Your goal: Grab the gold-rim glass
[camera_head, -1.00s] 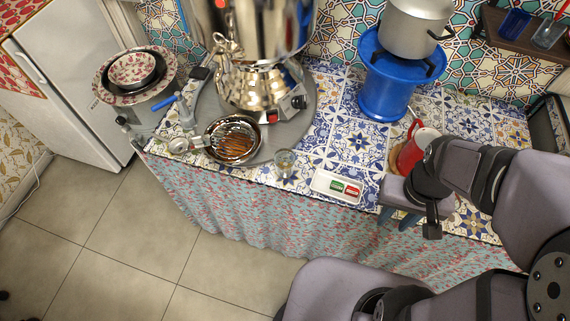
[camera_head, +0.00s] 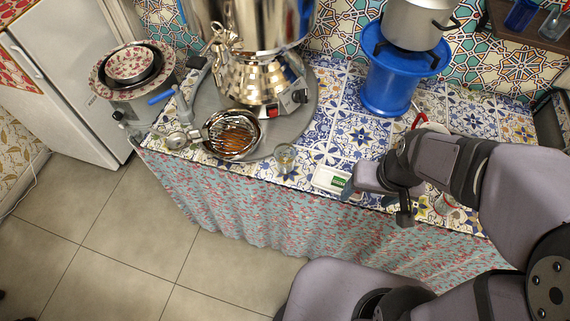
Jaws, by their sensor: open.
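The small clear glass (camera_head: 285,157) stands upright on the patterned tiled counter, near its front edge. It is too small here to make out a gold rim clearly. My gripper (camera_head: 366,196) is to the right of the glass, over the right part of a white tray, and apart from the glass. Its jaws are open, with nothing seen between them. My wrist hides part of the tray and the counter behind it.
The white tray (camera_head: 323,179) with a green packet (camera_head: 338,182) lies between glass and gripper. A big metal samovar (camera_head: 255,80) on a grey round tray (camera_head: 309,109) and a brown dish (camera_head: 231,139) are left. A blue stand (camera_head: 389,88) is behind.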

